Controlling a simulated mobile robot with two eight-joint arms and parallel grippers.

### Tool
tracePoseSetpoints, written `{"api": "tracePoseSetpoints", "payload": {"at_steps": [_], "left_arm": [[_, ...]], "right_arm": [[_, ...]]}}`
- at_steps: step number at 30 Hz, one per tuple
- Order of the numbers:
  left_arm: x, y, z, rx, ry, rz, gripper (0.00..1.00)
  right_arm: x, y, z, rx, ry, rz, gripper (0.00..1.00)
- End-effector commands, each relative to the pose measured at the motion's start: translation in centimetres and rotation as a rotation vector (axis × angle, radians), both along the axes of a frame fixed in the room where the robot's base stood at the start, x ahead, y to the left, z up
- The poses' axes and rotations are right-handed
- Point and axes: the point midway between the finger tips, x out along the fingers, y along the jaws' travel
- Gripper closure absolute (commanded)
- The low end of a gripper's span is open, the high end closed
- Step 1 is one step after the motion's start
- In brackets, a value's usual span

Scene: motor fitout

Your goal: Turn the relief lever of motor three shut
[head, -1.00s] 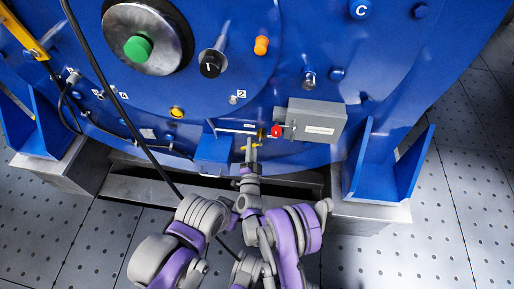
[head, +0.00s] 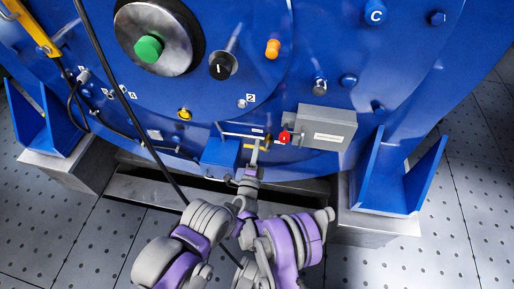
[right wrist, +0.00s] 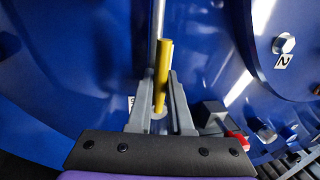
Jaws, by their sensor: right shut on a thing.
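The yellow relief lever (right wrist: 164,62) stands between the two grey fingers of my right gripper (right wrist: 160,98) in the right wrist view. The fingers are shut on it, and its upper end sticks out beyond them. In the head view my right gripper (head: 254,158) reaches up to the low front of the blue motor housing (head: 330,60). There the fingers mostly hide the lever, and only a little yellow shows beside them. My left gripper is not in view.
A red knob (head: 284,136) and a grey box (head: 327,127) sit just right of the gripper. A blue block (head: 219,152) is close on its left. A black cable (head: 125,100) hangs across the front.

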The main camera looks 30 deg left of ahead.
Motion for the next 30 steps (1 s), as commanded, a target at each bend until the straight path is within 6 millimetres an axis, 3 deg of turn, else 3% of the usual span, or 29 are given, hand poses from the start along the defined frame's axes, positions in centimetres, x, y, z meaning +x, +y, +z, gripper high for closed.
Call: {"api": "tracePoseSetpoints", "payload": {"at_steps": [14,15,19,30], "left_arm": [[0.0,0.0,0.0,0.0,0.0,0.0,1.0],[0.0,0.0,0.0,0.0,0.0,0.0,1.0],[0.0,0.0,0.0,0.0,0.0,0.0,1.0],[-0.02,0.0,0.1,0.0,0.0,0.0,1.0]], "right_arm": [[0.05,-0.02,0.12,0.011,0.002,-0.002,1.0],[0.05,-0.02,0.12,0.011,0.002,-0.002,0.75],[0.04,-0.01,0.1,0.011,0.002,-0.001,0.52],[-0.51,-0.09,-0.04,0.011,0.003,0.0,0.52]]}}
